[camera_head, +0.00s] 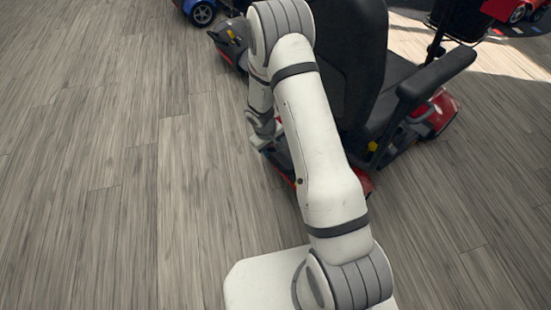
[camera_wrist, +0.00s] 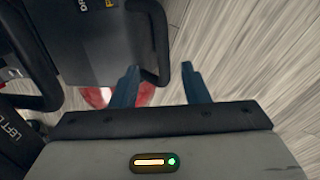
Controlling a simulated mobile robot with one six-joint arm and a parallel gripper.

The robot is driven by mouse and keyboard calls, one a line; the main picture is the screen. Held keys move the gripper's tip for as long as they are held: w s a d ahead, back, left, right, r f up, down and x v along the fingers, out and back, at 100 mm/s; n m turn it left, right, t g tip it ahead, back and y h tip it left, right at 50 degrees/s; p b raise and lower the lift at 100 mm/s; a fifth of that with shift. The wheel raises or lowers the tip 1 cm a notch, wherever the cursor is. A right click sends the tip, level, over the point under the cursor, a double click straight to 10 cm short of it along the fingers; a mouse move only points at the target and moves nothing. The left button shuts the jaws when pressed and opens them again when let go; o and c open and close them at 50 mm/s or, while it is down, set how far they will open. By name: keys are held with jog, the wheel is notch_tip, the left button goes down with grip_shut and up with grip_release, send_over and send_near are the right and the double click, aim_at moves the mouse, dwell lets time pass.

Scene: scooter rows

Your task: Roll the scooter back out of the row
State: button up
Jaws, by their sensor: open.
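The scooter, with a black seat (camera_head: 352,62), black armrest (camera_head: 437,72) and red body (camera_head: 437,113), stands right of centre in the head view. My arm hides part of its near side. My gripper (camera_wrist: 161,76) shows in the wrist view with its two dark blue fingers apart and nothing held. A black curved bar (camera_wrist: 161,42) runs down just beyond the fingertips, close to the left finger. I cannot tell its depth between them. A dark panel with a partly cut-off label (camera_wrist: 95,8) lies inside the bar. Red bodywork (camera_wrist: 98,96) shows behind the left finger.
Another scooter with a blue body and wheel (camera_head: 203,14) is at the top of the head view. Red vehicles (camera_head: 515,10) stand at the top right. The wooden floor (camera_head: 90,170) is clear on the left and at the lower right.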

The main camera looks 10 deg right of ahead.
aim_at(275, 162)
jog(key=f+b, duration=0.1)
jog(key=f, duration=0.2)
jog(key=f+b, duration=0.1)
jog(key=f, duration=0.2)
jog(key=d+f+b, duration=0.1)
jog(key=f, duration=0.2)
jog(key=shift+w+d, duration=0.1)
jog(key=shift+w, duration=0.25)
jog(key=shift+r, duration=0.1)
grip_shut()
